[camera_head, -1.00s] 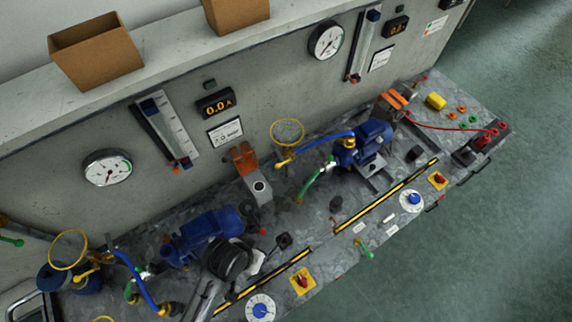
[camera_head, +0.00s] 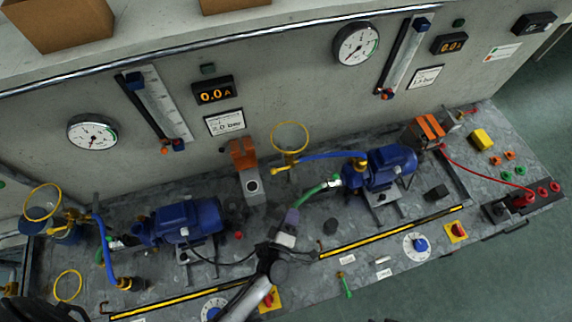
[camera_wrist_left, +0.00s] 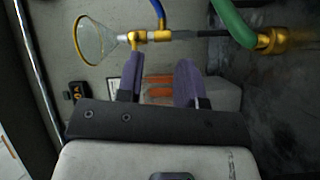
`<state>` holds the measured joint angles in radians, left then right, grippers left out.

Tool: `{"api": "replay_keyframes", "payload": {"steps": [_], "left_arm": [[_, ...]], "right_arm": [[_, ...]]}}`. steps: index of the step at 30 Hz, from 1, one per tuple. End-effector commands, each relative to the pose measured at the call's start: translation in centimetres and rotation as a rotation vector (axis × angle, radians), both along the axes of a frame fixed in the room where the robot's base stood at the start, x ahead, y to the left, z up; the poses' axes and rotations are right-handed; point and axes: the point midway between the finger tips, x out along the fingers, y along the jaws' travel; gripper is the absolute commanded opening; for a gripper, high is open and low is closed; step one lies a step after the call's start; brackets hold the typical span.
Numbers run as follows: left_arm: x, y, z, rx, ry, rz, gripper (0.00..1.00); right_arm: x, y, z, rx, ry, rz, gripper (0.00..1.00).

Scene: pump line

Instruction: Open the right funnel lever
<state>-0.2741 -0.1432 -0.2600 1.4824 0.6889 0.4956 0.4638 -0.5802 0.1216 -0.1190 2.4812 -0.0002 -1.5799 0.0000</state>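The right funnel (camera_head: 290,137) is a clear cone with a yellow rim, standing near the back wall between the two pumps. Its yellow lever (camera_head: 281,169) sits at its foot, where a blue hose joins. In the left wrist view the funnel (camera_wrist_left: 92,42) and its yellow valve with the lever (camera_wrist_left: 137,36) lie just beyond my fingertips. My left gripper (camera_head: 291,217) is in front of the funnel, near the green hose, apart from the lever. Its two purple fingers (camera_wrist_left: 160,70) are spread with nothing between them. My right gripper is not in view.
The right blue pump (camera_head: 390,167) stands right of the funnel, with a green hose (camera_head: 312,193) close to my left gripper. An orange-topped grey block (camera_head: 249,180) stands to its left. The left blue pump (camera_head: 188,221) is further left. A yellow-black strip (camera_head: 390,233) runs along the front.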

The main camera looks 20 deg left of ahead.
Motion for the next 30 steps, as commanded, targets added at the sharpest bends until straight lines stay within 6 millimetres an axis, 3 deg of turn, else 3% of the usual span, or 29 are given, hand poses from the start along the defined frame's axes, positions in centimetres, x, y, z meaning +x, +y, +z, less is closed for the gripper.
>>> {"api": "replay_keyframes", "payload": {"steps": [6, 13, 30], "left_arm": [[-0.7, 2.9, 2.4, -0.093, -0.165, 0.171, 0.34], [-0.1, 3.7, 3.1, -0.149, -0.211, 0.197, 0.34], [9.1, 6.6, 4.9, -0.148, -0.209, 0.195, 0.34]], "right_arm": [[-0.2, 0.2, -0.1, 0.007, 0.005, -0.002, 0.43], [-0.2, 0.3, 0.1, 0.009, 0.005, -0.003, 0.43], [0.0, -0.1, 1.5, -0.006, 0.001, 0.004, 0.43]]}}
